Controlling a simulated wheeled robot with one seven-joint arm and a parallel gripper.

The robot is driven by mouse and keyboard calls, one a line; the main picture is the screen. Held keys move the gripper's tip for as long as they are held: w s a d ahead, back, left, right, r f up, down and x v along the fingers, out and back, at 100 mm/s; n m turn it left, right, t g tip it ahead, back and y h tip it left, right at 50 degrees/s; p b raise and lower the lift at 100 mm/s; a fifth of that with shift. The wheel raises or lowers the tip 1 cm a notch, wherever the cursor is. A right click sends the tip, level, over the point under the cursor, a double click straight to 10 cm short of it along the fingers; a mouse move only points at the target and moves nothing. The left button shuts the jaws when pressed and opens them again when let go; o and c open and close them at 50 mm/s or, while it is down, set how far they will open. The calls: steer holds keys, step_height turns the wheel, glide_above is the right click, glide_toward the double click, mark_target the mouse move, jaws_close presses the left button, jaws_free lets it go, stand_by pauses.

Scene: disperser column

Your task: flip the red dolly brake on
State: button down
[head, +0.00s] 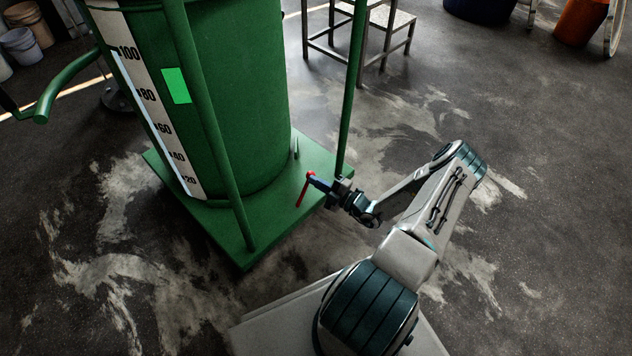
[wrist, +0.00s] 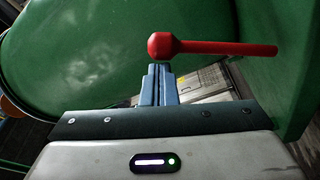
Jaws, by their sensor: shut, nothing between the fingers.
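The red dolly brake (head: 303,191) is a short red lever near the right corner of the green dolly (head: 245,251). In the head view it slants, its upper end close to my gripper (head: 317,182). In the wrist view the brake (wrist: 220,47) lies across the picture, with a thick rounded end at the left and a thin bar reaching right. My gripper (wrist: 161,84) has its blue fingers together, empty, their tips just below that thick end in the picture. I cannot tell whether they touch it.
A green column (head: 240,90) with a white number scale (head: 150,100) stands on the dolly between upright posts (head: 352,90). A metal step stool (head: 380,25) stands behind. Buckets (head: 22,45) are at the far left. The floor to the right is clear.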

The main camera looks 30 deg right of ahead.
steer(key=s+d+p, duration=0.3)
steer(key=s+p, duration=0.1)
steer(key=s, duration=0.7)
steer(key=shift+r, duration=0.4)
steer(key=a+r+n+g+p, duration=0.4)
steer(key=r+n+g+p, duration=0.15)
steer(key=r+n, duration=0.6)
steer(key=a+r+n+g+p, duration=0.3)
steer(key=r+n+g+p, duration=0.4)
steer(key=r, duration=0.8)
steer(key=a+r+n+g+p, duration=0.4)
steer(key=r+n, duration=0.6)
steer(key=r, duration=0.3)
steer(key=s+a+r+n+t+h+p, duration=0.1)
steer(key=s+a+r+n+h+p, duration=0.1)
steer(key=r+n, duration=0.6)
steer(key=s+a+r+n+t+h+p, duration=0.1)
steer(key=s+r+n+h+p, duration=0.3)
steer(key=r, duration=1.1)
steer(key=s+a+r+n+t+h+p, duration=0.1)
steer(key=s+a+r+n+h+p, duration=0.2)
steer(key=s+r+n+p, duration=0.4)
steer(key=shift+a+r+n+h+p, duration=0.2)
steer(key=shift+r+n+h+p, duration=0.2)
steer(key=shift+r+n+p, duration=1.5)
